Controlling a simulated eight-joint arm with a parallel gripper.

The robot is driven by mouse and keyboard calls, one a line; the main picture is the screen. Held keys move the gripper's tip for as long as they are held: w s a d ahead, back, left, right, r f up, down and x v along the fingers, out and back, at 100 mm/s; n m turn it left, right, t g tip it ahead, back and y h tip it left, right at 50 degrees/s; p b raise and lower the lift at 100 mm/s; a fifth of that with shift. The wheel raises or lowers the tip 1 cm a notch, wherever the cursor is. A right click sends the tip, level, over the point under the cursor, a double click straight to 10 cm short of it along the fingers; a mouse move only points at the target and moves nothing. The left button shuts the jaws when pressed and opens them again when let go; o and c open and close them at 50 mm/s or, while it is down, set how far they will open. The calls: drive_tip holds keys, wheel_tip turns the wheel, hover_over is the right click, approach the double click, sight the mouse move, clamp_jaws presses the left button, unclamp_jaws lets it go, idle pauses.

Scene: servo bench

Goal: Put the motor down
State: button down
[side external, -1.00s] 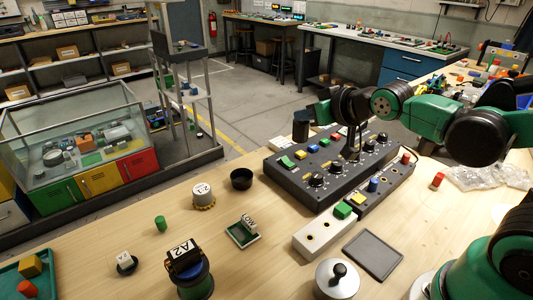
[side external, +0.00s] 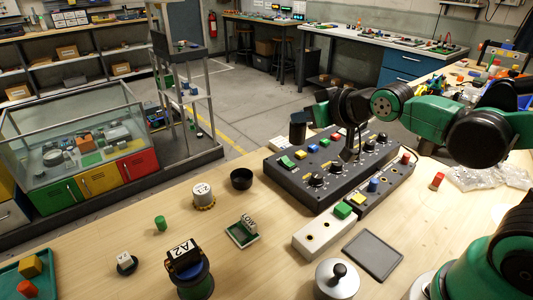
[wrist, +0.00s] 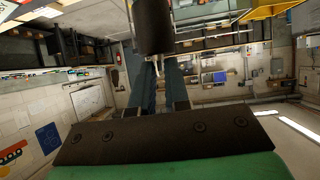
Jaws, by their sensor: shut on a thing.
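A dark cylindrical motor (side external: 297,127) hangs upright at the left end of my arm in the side view. It also shows at the top of the wrist view (wrist: 153,25), with thin metal pins at its near end. My gripper (side external: 310,112) is shut on it; the two fingers also show in the wrist view (wrist: 162,72), reaching to the motor. The motor appears at the far left corner of the black control panel (side external: 300,203). I cannot tell how far its lower end is above the bench (side external: 120,225).
The panel carries knobs and coloured buttons. A white and black strip of coloured blocks (side external: 312,242) lies in front of it. A black cup (side external: 241,179), a white cylinder (side external: 203,194) and a green cylinder (side external: 160,222) stand to the left, with bare wood between them.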

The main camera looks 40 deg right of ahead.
drive_tip(key=s+d+r+m+g+h, duration=0.1)
drive_tip(key=s+d+m+g+h, duration=0.3)
drive_tip(key=d, duration=0.7)
drive_tip(key=w+d+r+m+g+h, duration=0.1)
drive_tip(key=d+m+g+h, duration=0.1)
drive_tip(key=d+m+h, duration=0.65)
drive_tip(key=s+d+r+m+g+y, duration=0.1)
drive_tip(key=s+d+r+m+g, duration=0.2)
drive_tip(key=s+d+m+g, duration=0.4)
drive_tip(key=s+d+g, duration=0.1)
drive_tip(key=s+d, duration=0.2)
drive_tip(key=d, duration=0.4)
drive_tip(key=shift+s+d+r+g, duration=0.2)
drive_tip(key=shift+s+r+g, duration=0.1)
drive_tip(key=shift+s+r, duration=0.1)
drive_tip(key=shift+f, duration=0.1)
wheel_tip(320, 180, down, 20)
drive_tip(key=shift+r, duration=0.25)
drive_tip(key=shift+f, duration=0.1)
drive_tip(key=c, duration=0.9)
unclamp_jaws()
drive_tip(key=shift+o, duration=0.2)
drive_tip(key=shift+f, duration=0.1)
